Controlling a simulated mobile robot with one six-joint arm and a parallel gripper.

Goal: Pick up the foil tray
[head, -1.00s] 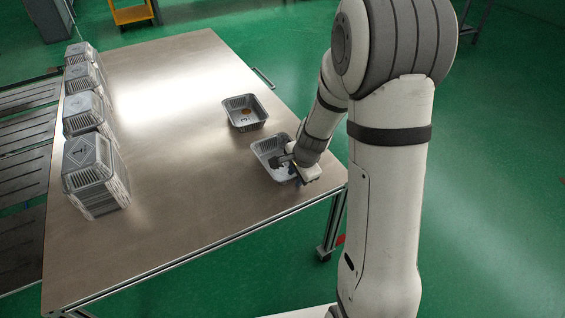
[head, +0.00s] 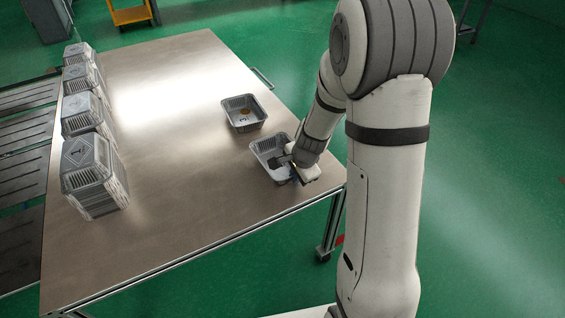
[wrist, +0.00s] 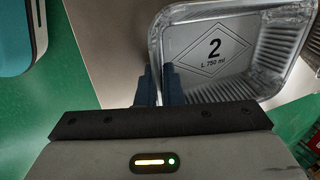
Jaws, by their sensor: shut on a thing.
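A silver foil tray (head: 258,146) sits near the right corner of the metal table, partly covered by my gripper (head: 284,164) in the head view. In the wrist view the foil tray (wrist: 262,96) fills the upper right, and its bottom is marked with a 2 and "750 ml". My gripper (wrist: 159,72) is shut on the tray's left wall in that view, with one dark finger outside and one inside. The tray looks empty where its floor shows. Whether it touches the table cannot be told.
A second foil tray (head: 243,126), marked 3 with an orange-brown thing in it, stands just behind on the metal table (head: 190,185). Several stacks of trays (head: 92,190) line the left edge. The middle of the table is clear.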

